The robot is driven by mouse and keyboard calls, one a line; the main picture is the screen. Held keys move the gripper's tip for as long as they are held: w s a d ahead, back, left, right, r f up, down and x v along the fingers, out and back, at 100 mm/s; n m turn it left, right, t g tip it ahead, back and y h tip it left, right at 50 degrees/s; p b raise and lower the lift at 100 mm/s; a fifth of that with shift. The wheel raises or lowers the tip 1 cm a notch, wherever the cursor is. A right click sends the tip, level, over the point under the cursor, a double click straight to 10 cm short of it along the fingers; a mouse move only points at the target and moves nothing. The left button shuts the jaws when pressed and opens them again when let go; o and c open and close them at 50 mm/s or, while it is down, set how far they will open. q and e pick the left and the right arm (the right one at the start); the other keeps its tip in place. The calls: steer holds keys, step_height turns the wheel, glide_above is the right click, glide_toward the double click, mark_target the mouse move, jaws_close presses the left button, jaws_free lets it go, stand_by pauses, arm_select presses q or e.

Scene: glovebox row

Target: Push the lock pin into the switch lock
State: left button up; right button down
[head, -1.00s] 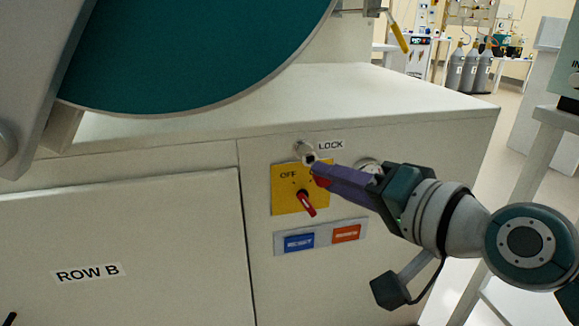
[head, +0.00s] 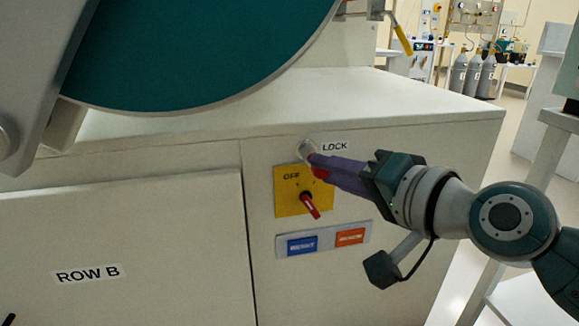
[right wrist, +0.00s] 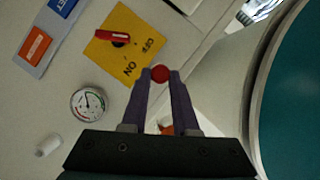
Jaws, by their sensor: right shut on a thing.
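The plate has a red handle (head: 310,205), also seen in the right wrist view (right wrist: 112,38). My right gripper (head: 315,165) is at the lock, its purple fingers shut on the red-headed lock pin. The red head (right wrist: 160,73) shows between the fingertips in the right wrist view. The pin's shaft is hidden, so I cannot tell how deep it sits. My left gripper is not in view.
Below the plate are a blue button (head: 301,246) and an orange button (head: 349,237). A round gauge (right wrist: 89,104) is on the same panel. A large teal disc (head: 190,50) overhangs the cabinet top. A grey stand (head: 535,170) is at right.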

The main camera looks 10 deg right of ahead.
steer(key=shift+w, duration=0.2)
steer(key=c, duration=0.6)
jaws_free()
steer(key=p+v, duration=0.2)
steer(key=v, duration=0.8)
steer(key=shift+p, duration=0.3)
